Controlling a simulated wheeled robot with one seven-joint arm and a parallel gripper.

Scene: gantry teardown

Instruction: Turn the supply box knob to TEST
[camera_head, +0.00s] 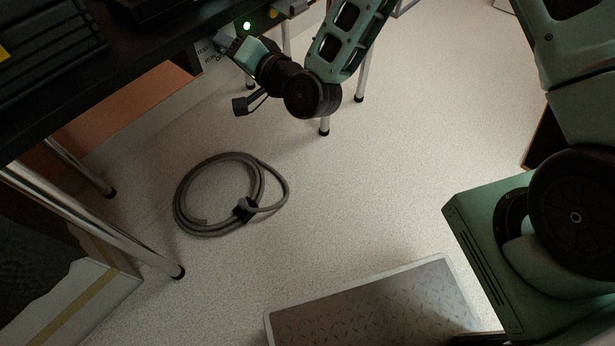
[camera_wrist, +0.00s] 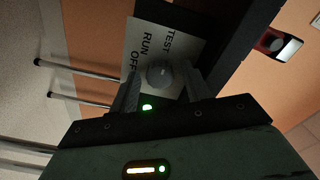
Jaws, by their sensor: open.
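The supply box panel (camera_wrist: 137,45) is a pale plate with the words TEST, RUN and OFF, tilted in the wrist view. Its round grey knob (camera_wrist: 160,73) stands beside the words. My gripper (camera_wrist: 163,82) is open, with one finger on each side of the knob; I cannot tell whether they touch it. The knob's pointer direction is not clear. In the head view the supply box (camera_head: 208,57) hangs under the dark table edge, and my gripper (camera_head: 225,42) is up against its front. The knob is hidden there.
The dark table (camera_head: 110,75) overhangs on the left, on metal legs (camera_head: 150,258). A coiled grey hose (camera_head: 185,205) lies on the floor, a ribbed plate (camera_head: 375,305) nearer. The floor between is clear.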

